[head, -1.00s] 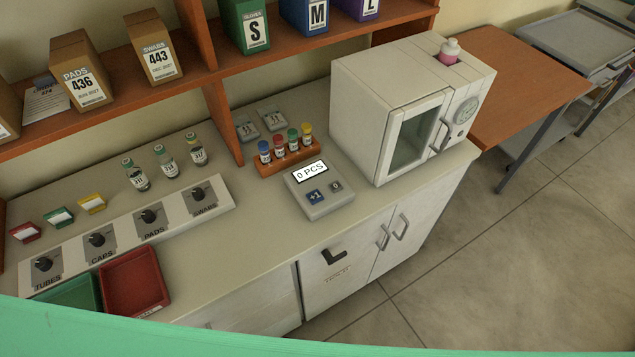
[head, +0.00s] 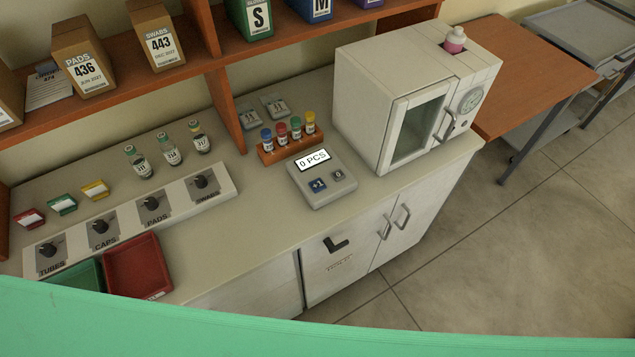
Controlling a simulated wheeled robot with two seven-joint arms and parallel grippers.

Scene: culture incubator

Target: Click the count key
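The counter device (head: 321,179) is a small grey box on the worktop, left of the white incubator. Its display (head: 313,160) reads "0 PCS". Neither of my grippers shows in the head view.
The incubator (head: 413,100) stands right of the counter device, its door shut. A rack (head: 290,147) of capped vials stands just behind the device. A knob panel (head: 130,222), a red tray (head: 137,266) and a green tray (head: 77,275) lie left. Worktop in front of the device is clear.

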